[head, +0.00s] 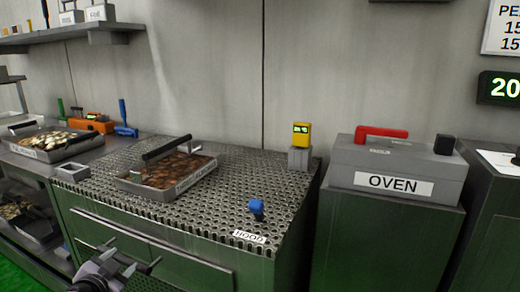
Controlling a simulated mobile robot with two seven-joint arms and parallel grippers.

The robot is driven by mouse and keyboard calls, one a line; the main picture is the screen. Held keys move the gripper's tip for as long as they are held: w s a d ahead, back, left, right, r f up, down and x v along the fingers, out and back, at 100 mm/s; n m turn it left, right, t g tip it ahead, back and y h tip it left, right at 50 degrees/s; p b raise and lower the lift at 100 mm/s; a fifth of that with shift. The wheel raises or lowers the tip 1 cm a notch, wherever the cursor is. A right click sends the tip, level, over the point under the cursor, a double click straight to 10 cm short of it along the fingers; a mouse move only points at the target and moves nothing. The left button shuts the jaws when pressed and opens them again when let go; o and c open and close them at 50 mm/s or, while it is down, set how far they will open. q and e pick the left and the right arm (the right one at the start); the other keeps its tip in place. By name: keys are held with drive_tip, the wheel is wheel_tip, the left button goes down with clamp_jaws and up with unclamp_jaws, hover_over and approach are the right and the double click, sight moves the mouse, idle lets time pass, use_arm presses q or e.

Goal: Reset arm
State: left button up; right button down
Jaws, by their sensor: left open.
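My left gripper (132,266) shows at the lower left of the head view, in front of the green cabinet below the perforated hood table. Its fingers are apart, and I see nothing between them. It is clear of the tray and the tabletop. The rest of my left arm is mostly out of the picture. My right gripper is not in the picture.
The perforated table (215,215) bears a tray of brown pieces (172,172), a blue knob (256,208) and a yellow device (301,134). The oven (395,170) with a red handle (380,131) stands right. Another tray (45,142) sits left. The table's front right is mostly clear.

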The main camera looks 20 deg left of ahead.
use_arm(q)
drive_tip(key=s+d+f+m+g+h, duration=0.5)
drive_tip(key=s+d+f+m+h, duration=0.15)
drive_tip(key=s+d+f, duration=0.85)
drive_tip(key=s+d+n+t, duration=0.1)
drive_tip(key=d+n+t, duration=0.1)
drive_tip(key=d+n, duration=0.85)
wheel_tip(320, 180, up, 8)
drive_tip(key=s+d+m+p, duration=0.1)
drive_tip(key=d+m+p, duration=0.1)
drive_tip(key=p, duration=0.9)
drive_tip(key=shift+m+p, duration=0.3)
drive_tip(key=shift+m, duration=0.1)
drive_tip(key=shift+s+r, duration=0.1)
drive_tip(key=shift+r, duration=0.05)
drive_tip(key=shift+c, duration=1.2)
drive_tip(key=shift+d, duration=0.1)
